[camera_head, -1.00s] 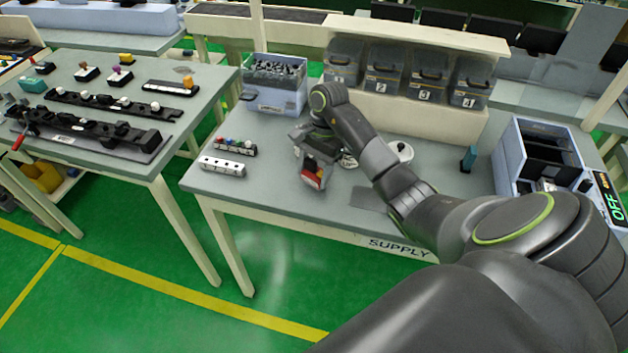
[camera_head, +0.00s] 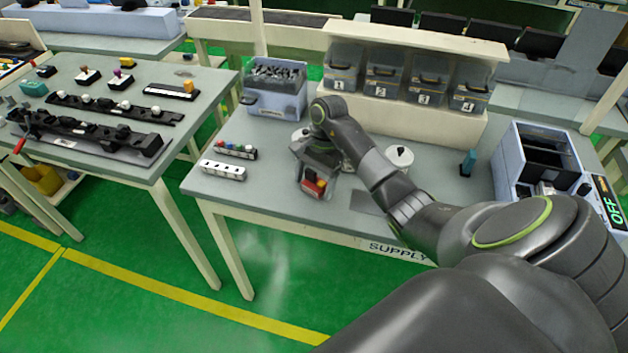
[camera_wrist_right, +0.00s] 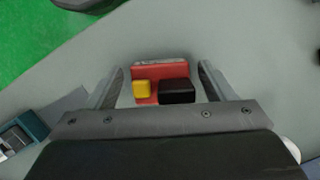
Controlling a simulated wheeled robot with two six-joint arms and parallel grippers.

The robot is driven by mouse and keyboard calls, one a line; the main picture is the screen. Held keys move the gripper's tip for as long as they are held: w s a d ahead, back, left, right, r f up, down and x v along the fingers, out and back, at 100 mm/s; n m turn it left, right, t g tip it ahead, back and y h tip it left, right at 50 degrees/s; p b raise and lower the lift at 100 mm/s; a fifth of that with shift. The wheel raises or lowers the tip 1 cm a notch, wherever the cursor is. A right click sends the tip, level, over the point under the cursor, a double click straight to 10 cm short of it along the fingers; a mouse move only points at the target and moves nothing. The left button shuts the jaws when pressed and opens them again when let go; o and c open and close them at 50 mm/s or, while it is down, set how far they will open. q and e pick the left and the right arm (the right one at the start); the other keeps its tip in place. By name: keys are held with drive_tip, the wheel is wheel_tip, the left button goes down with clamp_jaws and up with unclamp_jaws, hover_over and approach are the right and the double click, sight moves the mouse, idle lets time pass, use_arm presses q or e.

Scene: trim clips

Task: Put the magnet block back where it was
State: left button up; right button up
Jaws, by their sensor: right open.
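A red block (camera_head: 314,188) with a yellow part and a black part sits near the front of the supply table. I take it for the magnet block, but no label shows. It also shows in the right wrist view (camera_wrist_right: 158,71), with the yellow and black parts side by side. My right gripper (camera_wrist_right: 162,72) is open, with one finger on each side of the red block. There is a visible gap beside each finger. In the head view my right gripper (camera_head: 314,178) reaches down over the block and partly hides it. My left gripper is not in view.
A white strip (camera_head: 223,170) and a dark strip with coloured knobs (camera_head: 235,150) lie left of the gripper. A grey-blue bin (camera_head: 277,103) and numbered bins (camera_head: 383,80) stand behind. White round piece (camera_head: 399,157), teal block (camera_head: 468,163) and blue box (camera_head: 510,165) are right.

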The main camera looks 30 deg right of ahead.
drive_tip(key=shift+r, duration=0.15)
drive_tip(key=shift+w+d+r, duration=0.1)
drive_tip(key=shift+r, duration=0.15)
drive_tip(key=shift+b+v, duration=0.5)
drive_tip(key=shift+v, duration=0.35)
drive_tip(key=p+v, duration=0.7)
drive_tip(key=v, duration=0.2)
drive_tip(key=shift+r, duration=0.35)
